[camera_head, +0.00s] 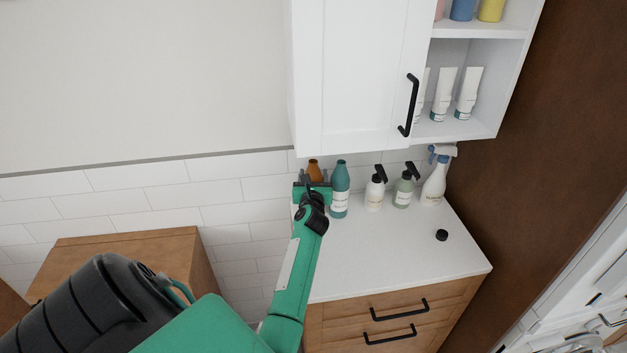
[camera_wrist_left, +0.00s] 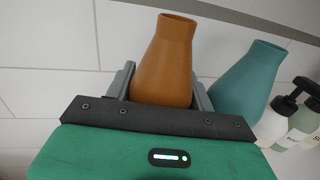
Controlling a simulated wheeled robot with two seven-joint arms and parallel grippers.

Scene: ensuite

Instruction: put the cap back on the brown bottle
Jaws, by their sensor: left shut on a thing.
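The brown bottle (camera_head: 314,169) stands on the white counter near the tiled wall, mostly hidden behind my left gripper in the head view. In the left wrist view the brown bottle (camera_wrist_left: 168,62) is upright, with a bare open mouth, between the two grey fingers. My left gripper (camera_head: 313,183) is shut on it; it also shows in the left wrist view (camera_wrist_left: 160,88). A small black cap (camera_head: 442,235) lies on the counter towards its right side, apart from the bottles. My right gripper is not in view.
A teal bottle (camera_head: 340,188) stands close to the right of the brown one. Two pump bottles (camera_head: 375,190) and a spray bottle (camera_head: 434,182) stand further right. A white wall cabinet (camera_head: 362,75) hangs above. The counter's front (camera_head: 390,255) is clear.

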